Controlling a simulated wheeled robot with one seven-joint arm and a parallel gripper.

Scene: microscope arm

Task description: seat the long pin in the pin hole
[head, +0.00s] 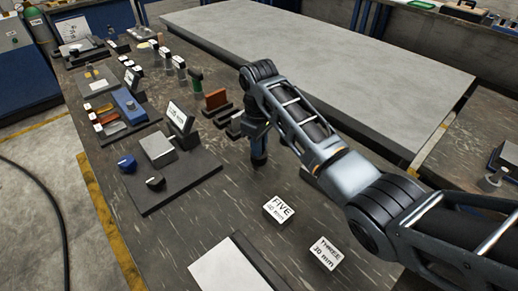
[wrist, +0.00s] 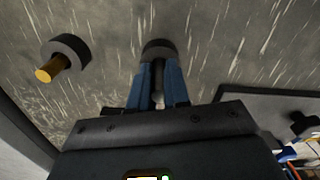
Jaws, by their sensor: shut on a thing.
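My gripper (wrist: 158,68), with blue fingers, is shut on a thin grey rod (wrist: 158,86) that looks like a pin. A dark round piece (wrist: 160,47) shows at the fingertips; I cannot tell if it is the rod's head or a separate base. In the head view my gripper (head: 259,160) points down, low over the dark bench, and its fingertips and load are too small to make out. A second pin (wrist: 50,67), with a brass shaft and black round head, is on the bench to the left in the wrist view. I cannot make out the pin hole.
A dark plate (head: 187,187) left of my gripper carries a grey block (head: 158,149), a blue knob (head: 127,163) and a black knob (head: 155,183). Labels "FIVE" (head: 279,209) and "THREE" (head: 325,253) are on the near bench. A brown block (head: 216,100) stands behind.

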